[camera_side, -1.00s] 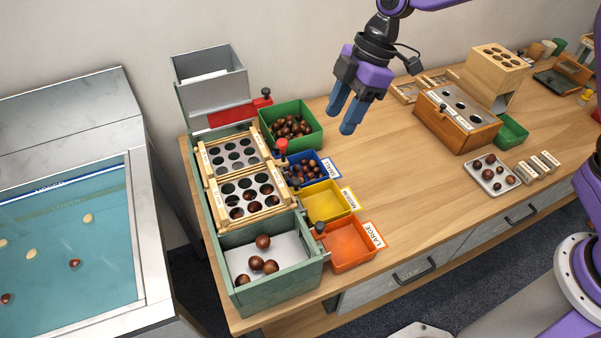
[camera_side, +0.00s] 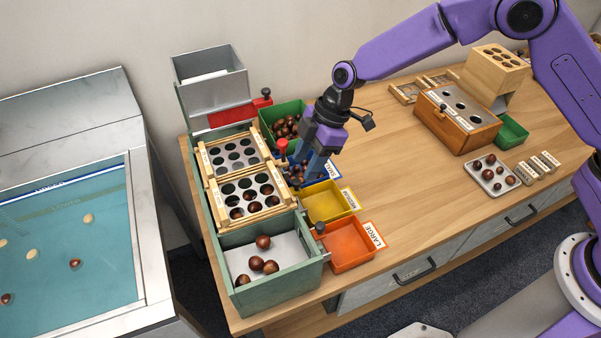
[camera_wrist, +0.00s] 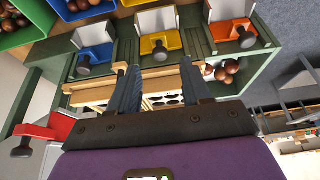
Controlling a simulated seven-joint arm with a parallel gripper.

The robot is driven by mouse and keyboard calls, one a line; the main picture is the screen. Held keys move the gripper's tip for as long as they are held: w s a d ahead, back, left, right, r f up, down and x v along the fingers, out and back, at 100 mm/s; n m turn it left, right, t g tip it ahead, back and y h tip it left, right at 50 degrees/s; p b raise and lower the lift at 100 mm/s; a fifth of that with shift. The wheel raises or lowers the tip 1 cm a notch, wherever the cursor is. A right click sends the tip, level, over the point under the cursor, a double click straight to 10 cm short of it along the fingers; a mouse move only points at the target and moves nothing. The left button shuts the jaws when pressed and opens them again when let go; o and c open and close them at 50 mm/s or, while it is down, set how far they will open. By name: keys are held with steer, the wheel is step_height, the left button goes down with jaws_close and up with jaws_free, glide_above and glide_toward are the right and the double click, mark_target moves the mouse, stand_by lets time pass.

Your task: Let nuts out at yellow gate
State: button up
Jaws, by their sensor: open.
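The yellow gate (camera_wrist: 168,43) with its dark knob (camera_wrist: 160,53) stands in the sorter's side wall, between the blue gate (camera_wrist: 92,52) and the orange gate (camera_wrist: 235,29). My gripper (camera_wrist: 158,68) is open, its two fingers either side of the line to the yellow gate's knob, which shows just past the fingertips. Nothing is between the fingers. In the side view my gripper (camera_side: 303,172) is low beside the sorter and hides the yellow gate. The yellow bin (camera_side: 325,203) looks empty. Chestnuts (camera_side: 250,196) lie in the holes of the sorter's lower plate.
The orange bin (camera_side: 350,245) is empty. Several chestnuts (camera_side: 263,242) lie in the sorter's front compartment. The green bin (camera_side: 275,114) holds many chestnuts. A red gate (camera_side: 240,113) is at the back. The blue bin is mostly hidden by my gripper.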

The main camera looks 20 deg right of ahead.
mark_target(297, 181)
steer(key=shift+x, duration=2.2)
steer(key=shift+a, duration=0.1)
steer(key=shift+r, duration=0.1)
jaws_close()
